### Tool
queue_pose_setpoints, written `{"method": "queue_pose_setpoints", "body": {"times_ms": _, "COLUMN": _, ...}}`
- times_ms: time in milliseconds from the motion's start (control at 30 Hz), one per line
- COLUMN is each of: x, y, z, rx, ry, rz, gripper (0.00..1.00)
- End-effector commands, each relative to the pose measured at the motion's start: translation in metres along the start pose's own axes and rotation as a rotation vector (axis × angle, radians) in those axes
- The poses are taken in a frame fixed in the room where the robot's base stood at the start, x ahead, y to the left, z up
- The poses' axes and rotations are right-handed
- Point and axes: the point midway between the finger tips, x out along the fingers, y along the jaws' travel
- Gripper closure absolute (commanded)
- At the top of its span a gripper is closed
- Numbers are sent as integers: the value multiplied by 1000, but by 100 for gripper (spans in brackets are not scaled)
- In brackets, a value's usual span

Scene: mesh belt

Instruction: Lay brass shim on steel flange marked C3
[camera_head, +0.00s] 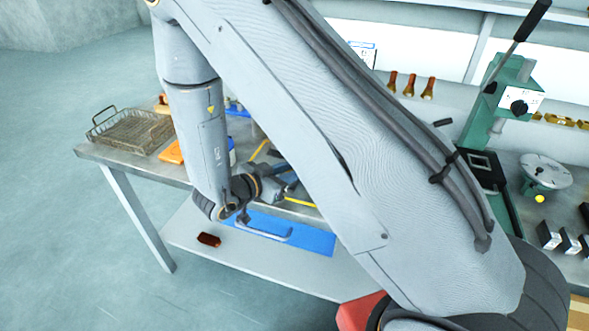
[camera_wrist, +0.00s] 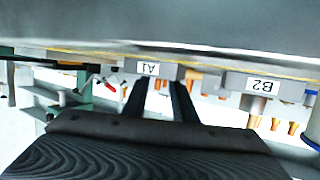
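My gripper (camera_wrist: 160,88) points at a grey block marked A1 (camera_wrist: 148,68) in the wrist view, which appears upside down. Its two dark fingers are apart, with background showing between them; I see nothing held. A second grey block marked B2 (camera_wrist: 262,84) stands to the right in that view. In the head view, my gripper (camera_head: 287,178) is low over the bench and partly hidden by my arm. I cannot make out a brass shim or a flange marked C3 in either view.
A wire basket (camera_head: 128,132) sits at the bench's left end, near an orange item (camera_head: 172,152). A dark red object (camera_head: 209,240) lies on the lower shelf. A green press (camera_head: 505,90) and a round metal plate (camera_head: 545,171) stand right. My arm hides the middle.

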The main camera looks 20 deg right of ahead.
Motion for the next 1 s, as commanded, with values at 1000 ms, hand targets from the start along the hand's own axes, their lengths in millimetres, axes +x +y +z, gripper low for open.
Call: {"method": "queue_pose_setpoints", "body": {"times_ms": 1000, "x": -10, "y": -1, "z": -32, "rx": 4, "ry": 0, "rz": -2, "gripper": 100}}
